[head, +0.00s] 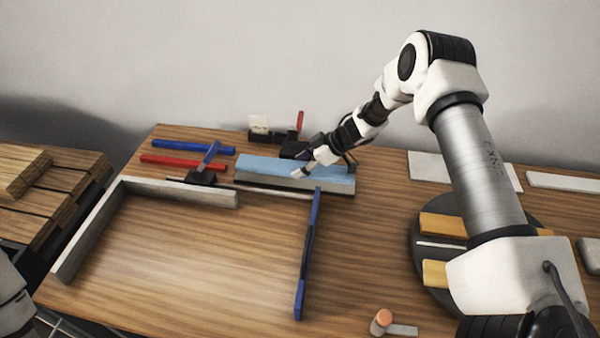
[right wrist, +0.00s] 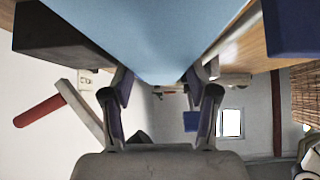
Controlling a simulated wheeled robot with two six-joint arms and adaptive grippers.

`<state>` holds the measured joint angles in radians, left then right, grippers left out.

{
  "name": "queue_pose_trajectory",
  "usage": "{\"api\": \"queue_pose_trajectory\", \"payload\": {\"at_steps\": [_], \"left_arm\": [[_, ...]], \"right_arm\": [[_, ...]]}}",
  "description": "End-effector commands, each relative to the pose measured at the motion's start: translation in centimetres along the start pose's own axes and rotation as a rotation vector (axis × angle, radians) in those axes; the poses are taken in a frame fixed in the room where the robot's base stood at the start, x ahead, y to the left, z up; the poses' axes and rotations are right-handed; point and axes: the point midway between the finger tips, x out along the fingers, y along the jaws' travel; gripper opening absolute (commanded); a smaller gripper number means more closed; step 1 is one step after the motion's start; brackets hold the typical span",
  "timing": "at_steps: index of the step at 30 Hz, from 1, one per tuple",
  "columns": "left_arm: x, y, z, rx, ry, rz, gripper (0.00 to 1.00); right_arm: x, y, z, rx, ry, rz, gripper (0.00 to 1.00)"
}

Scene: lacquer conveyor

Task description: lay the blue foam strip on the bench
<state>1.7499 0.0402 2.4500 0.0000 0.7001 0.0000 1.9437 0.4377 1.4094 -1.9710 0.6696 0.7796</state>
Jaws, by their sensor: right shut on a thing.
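The blue foam strip (head: 262,167) is a long light-blue piece with a paler grey front side, near the back middle of the wooden bench (head: 190,262). My right gripper (head: 304,170) is at its right half, shut on it. In the right wrist view, the light-blue strip (right wrist: 160,35) fills the top and runs between the two fingers (right wrist: 160,88). A dark band shows under the strip's front edge, and I cannot tell whether the strip touches the bench. My left gripper is not in view.
A grey angled rail (head: 90,228) and a dark blue bar (head: 308,255) border a clear bench area. A blue bar (head: 192,146) and red bar (head: 183,162) lie back left. A dark round plate (head: 420,262) with yellow blocks stands right. Black clamps (head: 201,178) sit near the strip.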

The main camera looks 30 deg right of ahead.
Motion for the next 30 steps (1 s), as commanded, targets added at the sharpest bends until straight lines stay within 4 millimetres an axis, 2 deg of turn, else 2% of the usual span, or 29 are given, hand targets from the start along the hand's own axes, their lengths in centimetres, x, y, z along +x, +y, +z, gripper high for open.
{"api": "queue_pose_trajectory", "payload": {"at_steps": [1,6,17,18,20,30], "left_arm": [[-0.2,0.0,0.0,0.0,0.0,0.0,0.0],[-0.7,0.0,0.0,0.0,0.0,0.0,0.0],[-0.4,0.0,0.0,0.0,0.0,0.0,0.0],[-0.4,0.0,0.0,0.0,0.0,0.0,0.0],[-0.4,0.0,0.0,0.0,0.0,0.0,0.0],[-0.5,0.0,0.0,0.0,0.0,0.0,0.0]], "right_arm": [[0.7,-0.1,-0.1,0.0,-0.002,-0.003,0.38],[2.6,-0.1,2.1,0.002,-0.002,-0.001,0.38],[3.0,0.0,2.5,0.0,0.0,-0.001,0.38],[3.0,0.0,2.5,0.0,0.0,0.0,0.63],[3.0,0.0,2.5,0.0,0.0,0.0,0.84],[2.9,0.0,2.4,0.0,0.0,0.0,0.84]]}}
